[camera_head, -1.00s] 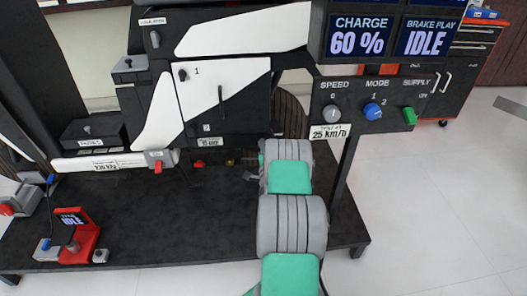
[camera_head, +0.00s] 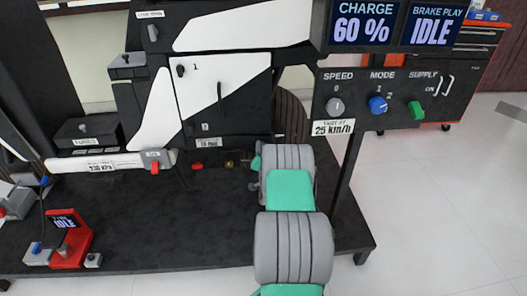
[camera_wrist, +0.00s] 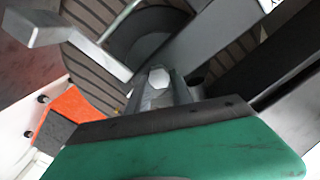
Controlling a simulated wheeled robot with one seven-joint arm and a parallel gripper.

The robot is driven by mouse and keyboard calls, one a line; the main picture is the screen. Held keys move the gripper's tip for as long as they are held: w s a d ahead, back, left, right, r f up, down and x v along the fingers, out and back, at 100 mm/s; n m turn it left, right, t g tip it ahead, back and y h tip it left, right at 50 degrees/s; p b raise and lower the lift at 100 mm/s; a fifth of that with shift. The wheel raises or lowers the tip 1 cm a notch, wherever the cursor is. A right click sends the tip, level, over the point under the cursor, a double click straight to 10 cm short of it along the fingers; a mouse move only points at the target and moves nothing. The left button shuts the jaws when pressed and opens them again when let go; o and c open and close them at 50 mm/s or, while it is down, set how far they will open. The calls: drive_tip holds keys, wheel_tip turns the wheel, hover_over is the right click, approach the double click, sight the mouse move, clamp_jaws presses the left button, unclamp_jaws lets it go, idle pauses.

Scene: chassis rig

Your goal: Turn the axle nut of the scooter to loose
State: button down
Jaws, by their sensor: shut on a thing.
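The scooter (camera_head: 222,90) stands on the rig, with white and black panels and a dark wheel (camera_head: 290,112) behind my arm. In the wrist view a pale hexagonal nut (camera_wrist: 159,76) shows in front of the wheel's ribbed tyre (camera_wrist: 93,65). My gripper (camera_wrist: 166,93) is shut on this nut, with its grey fingers close around it. Its green body fills the bottom of that view. In the head view my gripper (camera_head: 257,167) is at the wheel's lower left, mostly covered by my arm, and the nut is hidden there.
A grey bent lever (camera_wrist: 75,38) is close to my gripper. A control panel (camera_head: 385,97) with knobs is above right of my arm, on a black post (camera_head: 347,170). A red device (camera_head: 70,240) sits on the dark platform (camera_head: 150,225); its middle is clear.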

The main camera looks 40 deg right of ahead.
drive_tip(key=shift+n, duration=0.5)
drive_tip(key=c, duration=1.1)
unclamp_jaws()
drive_tip(key=shift+s, duration=0.1)
drive_tip(key=p+v, duration=0.1)
drive_tip(key=v, duration=0.6)
drive_tip(key=shift+s+a, duration=0.2)
drive_tip(key=shift+s, duration=0.05)
